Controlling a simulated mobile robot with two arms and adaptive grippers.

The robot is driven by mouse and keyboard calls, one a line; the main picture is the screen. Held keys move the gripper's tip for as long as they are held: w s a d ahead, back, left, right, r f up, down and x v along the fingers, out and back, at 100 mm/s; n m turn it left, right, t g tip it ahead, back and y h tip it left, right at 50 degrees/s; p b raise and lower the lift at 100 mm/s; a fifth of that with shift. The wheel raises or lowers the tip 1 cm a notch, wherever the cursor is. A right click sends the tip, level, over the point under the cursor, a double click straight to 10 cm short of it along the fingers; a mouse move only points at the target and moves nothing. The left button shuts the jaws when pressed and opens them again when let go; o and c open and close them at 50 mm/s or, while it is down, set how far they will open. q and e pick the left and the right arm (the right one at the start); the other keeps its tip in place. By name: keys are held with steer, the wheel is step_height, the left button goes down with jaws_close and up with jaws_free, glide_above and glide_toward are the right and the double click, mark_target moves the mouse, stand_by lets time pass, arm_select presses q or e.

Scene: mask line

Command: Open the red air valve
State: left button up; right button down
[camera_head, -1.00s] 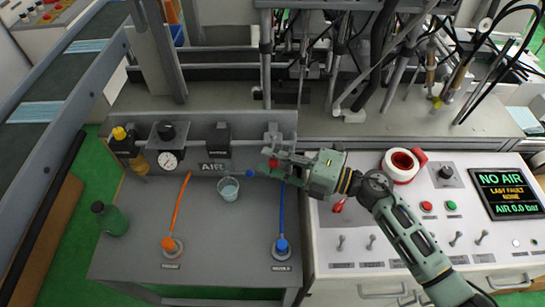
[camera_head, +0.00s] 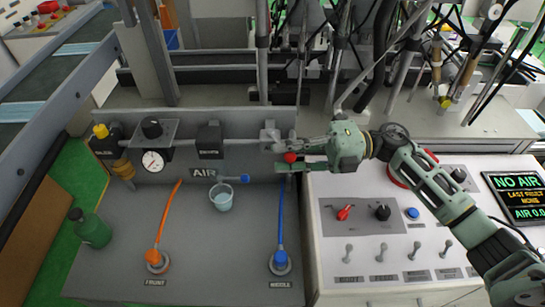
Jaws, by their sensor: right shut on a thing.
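A grey valve body (camera_head: 270,137) stands just behind the fingers. The display (camera_head: 518,195) on the right reads NO AIR. My left gripper is not in view.
A pressure gauge (camera_head: 153,162) is on the left of the panel. A cup (camera_head: 221,197) stands near a blue knob (camera_head: 245,178). A white control desk (camera_head: 345,243) with switches lies below my right arm.

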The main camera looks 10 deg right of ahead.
steer(key=shift+s+f, duration=0.15)
steer(key=shift+f, duration=0.3)
steer(key=c, duration=1.9)
jaws_free()
steer(key=shift+o, duration=0.2)
steer(key=shift+d+r, duration=0.1)
steer(key=shift+r, duration=0.1)
steer(key=shift+r, duration=0.1)
steer(key=shift+d, duration=0.1)
steer(key=d, duration=1.1)
steer(key=shift+s+d, duration=0.25)
steer(key=shift+d, duration=0.15)
steer(key=shift+c, duration=0.4)
